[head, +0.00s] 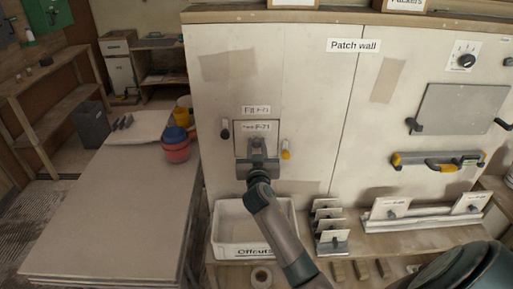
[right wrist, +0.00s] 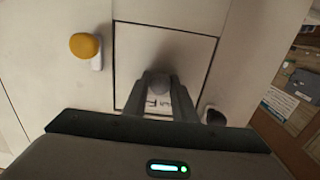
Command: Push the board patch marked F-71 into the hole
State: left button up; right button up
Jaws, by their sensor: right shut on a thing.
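The board patch marked F-71 (head: 241,146) is a pale square on the patch wall, below a label reading "Fill F-71" (head: 257,109). My right gripper (head: 257,152) is in front of it, shut on the patch's knob. In the right wrist view the patch (right wrist: 135,45) sits within a dark square outline of the hole, and my fingers (right wrist: 163,88) close on a round grey knob. The fingers hide part of the patch's marking. I cannot tell whether the patch is flush with the wall. My left gripper is not in view.
A black catch (head: 225,131) and a yellow catch (head: 286,152) flank the hole. An Offcuts bin (head: 225,220) stands below. A long board table (head: 100,215) is at left.

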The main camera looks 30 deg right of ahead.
dwell(0.8)
jog(key=o, duration=1.3)
jog(key=shift+a, duration=0.1)
jog(key=shift+v, duration=2.95)
